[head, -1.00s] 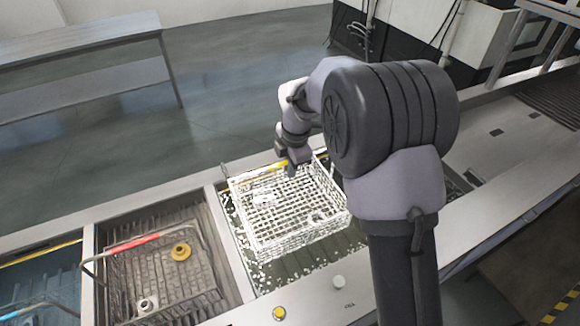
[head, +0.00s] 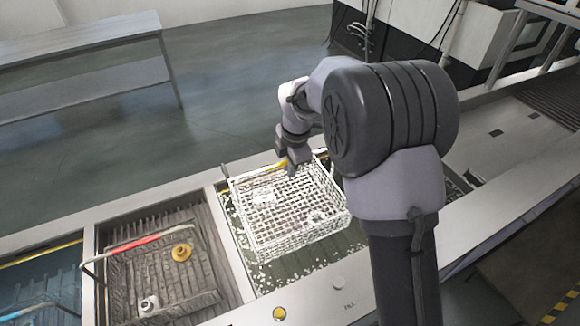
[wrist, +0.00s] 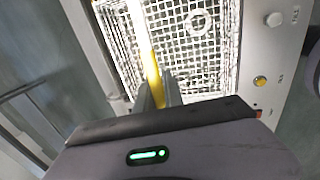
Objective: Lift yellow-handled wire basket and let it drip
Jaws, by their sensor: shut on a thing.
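The yellow-handled wire basket (head: 292,236) is a bright white mesh basket over the right tank compartment. Its yellow handle (head: 250,172) runs along its upper edge. My gripper (head: 294,164) is shut on that handle. In the wrist view the yellow bar (wrist: 150,62) runs between my two fingers (wrist: 158,92). White foam or droplets lie around the basket in the tank (head: 266,272). A pale ring-shaped part (wrist: 198,22) lies inside the basket. The exact height of the basket over the liquid is hard to tell.
Left of it, a compartment holds a red-handled basket (head: 135,243) with a yellow part (head: 182,252). A blue-handled basket (head: 40,306) sits at far left. Buttons (head: 280,313) line the front rim. A grey bench (head: 90,60) stands behind on open floor.

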